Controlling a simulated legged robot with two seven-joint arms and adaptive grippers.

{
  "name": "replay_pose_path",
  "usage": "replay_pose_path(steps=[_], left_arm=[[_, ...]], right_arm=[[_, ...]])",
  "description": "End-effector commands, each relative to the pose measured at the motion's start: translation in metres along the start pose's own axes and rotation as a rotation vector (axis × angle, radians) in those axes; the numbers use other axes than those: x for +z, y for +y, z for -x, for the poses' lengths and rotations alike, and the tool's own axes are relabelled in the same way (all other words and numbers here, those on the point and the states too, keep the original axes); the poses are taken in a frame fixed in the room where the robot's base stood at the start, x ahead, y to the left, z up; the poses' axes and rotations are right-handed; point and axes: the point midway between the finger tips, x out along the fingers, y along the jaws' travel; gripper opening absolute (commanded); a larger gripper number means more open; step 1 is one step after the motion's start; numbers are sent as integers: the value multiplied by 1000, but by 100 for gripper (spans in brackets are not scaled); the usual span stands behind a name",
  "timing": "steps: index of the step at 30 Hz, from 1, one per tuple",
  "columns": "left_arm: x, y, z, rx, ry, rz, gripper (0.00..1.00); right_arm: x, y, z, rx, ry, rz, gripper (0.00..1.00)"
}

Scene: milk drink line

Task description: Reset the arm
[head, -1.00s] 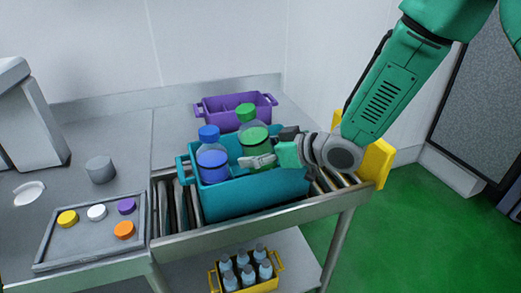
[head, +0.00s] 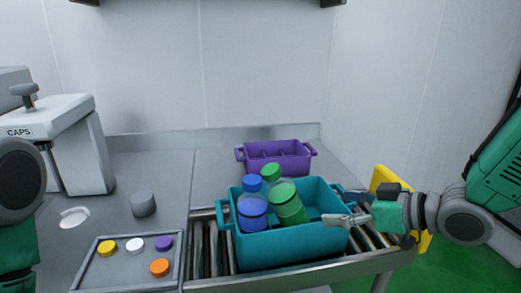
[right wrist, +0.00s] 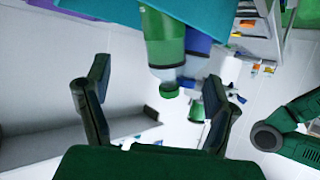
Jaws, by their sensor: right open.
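My right gripper (head: 350,207) is open and empty at the right side of the teal crate (head: 290,249), its fingers close to the crate's right rim. In the right wrist view its two fingers (right wrist: 157,72) are spread apart with nothing clamped between them. In the crate, a bottle with a green cap (head: 287,203) is tilted, leaning toward a blue-capped bottle (head: 252,212) on its left. The green bottle (right wrist: 164,42) also shows in the right wrist view, beyond the fingers. Part of my left arm shows at the left edge; its gripper is out of view.
The teal crate rests on a roller conveyor (head: 203,250). A purple crate (head: 277,152) stands behind it. A grey tray (head: 100,275) with several coloured caps lies left, near a grey knob (head: 143,204) and a CAPS machine (head: 85,140). A yellow piece (head: 380,180) stands right of the conveyor.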

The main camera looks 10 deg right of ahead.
Motion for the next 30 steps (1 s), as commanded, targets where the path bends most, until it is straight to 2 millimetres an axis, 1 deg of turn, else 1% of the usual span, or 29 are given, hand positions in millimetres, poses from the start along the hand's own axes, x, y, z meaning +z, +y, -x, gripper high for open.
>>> replay_pose_path(steps=[1,2,5,6,8,9,10,11,12,14,15,18,21,24,27,30], left_arm=[[0,0,-1,0,0,0,78],[0,0,-1,0,0,0,78],[0,0,-3,0,0,-1,78],[0,0,-4,1,0,-1,78],[0,0,-6,1,0,-1,78],[0,1,-7,1,0,-2,78],[0,1,-8,1,0,-2,78],[0,1,-8,1,0,-2,78],[0,1,-9,1,0,-2,78],[0,1,-11,1,0,-2,78],[1,1,-11,1,0,-2,78],[1,1,-13,1,0,-1,78],[1,0,-14,0,0,-1,78],[1,0,-14,0,0,0,78],[1,0,-14,0,0,0,78],[1,0,-14,0,0,-1,78]], right_arm=[[14,1,-2,7,-26,-25,77],[24,0,-4,14,-47,-42,77],[76,-5,-11,52,-157,-131,77],[102,-10,-13,72,-215,-173,77],[144,-21,-14,106,-314,-239,77],[173,-30,-12,133,-385,-282,77],[194,-37,-10,154,-439,-312,77],[216,-46,-6,174,-495,-341,77],[243,-58,0,200,-569,-376,77],[281,-76,13,241,-675,-424,77],[303,-89,24,267,-744,-451,77],[348,-118,50,325,-891,-502,77],[376,-137,73,370,-996,-535,77],[392,-147,88,395,-1055,-554,77],[398,-149,94,404,-1076,-562,77],[400,-148,96,403,-1076,-565,77]])
